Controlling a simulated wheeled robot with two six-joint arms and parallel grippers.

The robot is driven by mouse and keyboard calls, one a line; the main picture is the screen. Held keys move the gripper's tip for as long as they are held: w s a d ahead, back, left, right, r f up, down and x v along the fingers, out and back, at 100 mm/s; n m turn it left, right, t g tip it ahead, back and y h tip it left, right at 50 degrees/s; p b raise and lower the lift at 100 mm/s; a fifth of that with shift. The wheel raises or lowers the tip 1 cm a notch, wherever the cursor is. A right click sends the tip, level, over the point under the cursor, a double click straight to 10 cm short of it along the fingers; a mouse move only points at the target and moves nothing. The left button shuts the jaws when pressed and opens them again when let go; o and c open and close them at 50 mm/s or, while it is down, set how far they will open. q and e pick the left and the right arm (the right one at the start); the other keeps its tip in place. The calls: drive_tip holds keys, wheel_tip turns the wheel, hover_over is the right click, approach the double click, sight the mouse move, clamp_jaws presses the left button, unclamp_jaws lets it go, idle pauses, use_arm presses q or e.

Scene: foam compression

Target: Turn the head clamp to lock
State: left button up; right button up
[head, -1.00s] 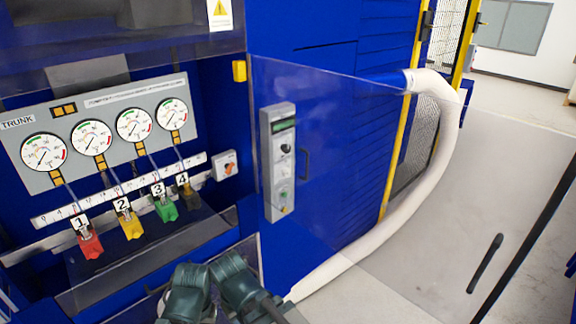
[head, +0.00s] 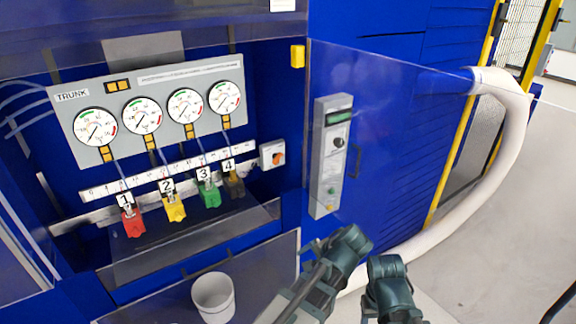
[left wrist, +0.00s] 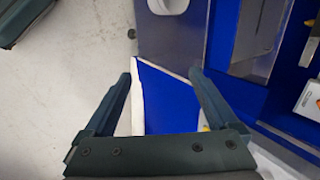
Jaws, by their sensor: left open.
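In the head view, a grey panel marked TRUNK (head: 70,97) carries several round gauges. Below it hang numbered clamp-like parts: red 1 (head: 132,226), yellow 2 (head: 174,211), green 3 (head: 210,196) and dark 4 (head: 235,187). A small box with an orange rotary knob (head: 278,158) sits to their right. No part is labelled as the head clamp, so I cannot tell which it is. My left gripper (left wrist: 160,73) is open and empty in the left wrist view, with a blue surface beyond its fingers.
A clear door with a grey control box (head: 330,155) stands open right of the bay. A white hose (head: 508,140) curves down to the floor. A white bin (head: 213,296) stands below the bay. Floor at right is free.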

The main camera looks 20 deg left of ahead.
use_arm(q)
drive_tip(key=w+a+r+m+t+y+b, duration=0.2)
drive_tip(key=w+a+r+m+t+y, duration=0.2)
drive_tip(key=w, duration=0.5)
drive_tip(key=w+a+r+m+t+y+b, duration=0.2)
drive_tip(key=w+a+r+m+t+y, duration=0.1)
drive_tip(key=w+r, duration=0.6)
drive_tip(key=w+a+m+y, duration=0.1)
drive_tip(key=a+m, duration=0.1)
drive_tip(key=m, duration=0.1)
drive_tip(key=shift+w+r+t+y, duration=0.3)
drive_tip(key=shift+t+y, duration=0.1)
use_arm(e)
wheel_tip(320, 180, down, 5)
drive_tip(key=shift+f, duration=0.1)
drive_tip(key=shift+a, duration=0.1)
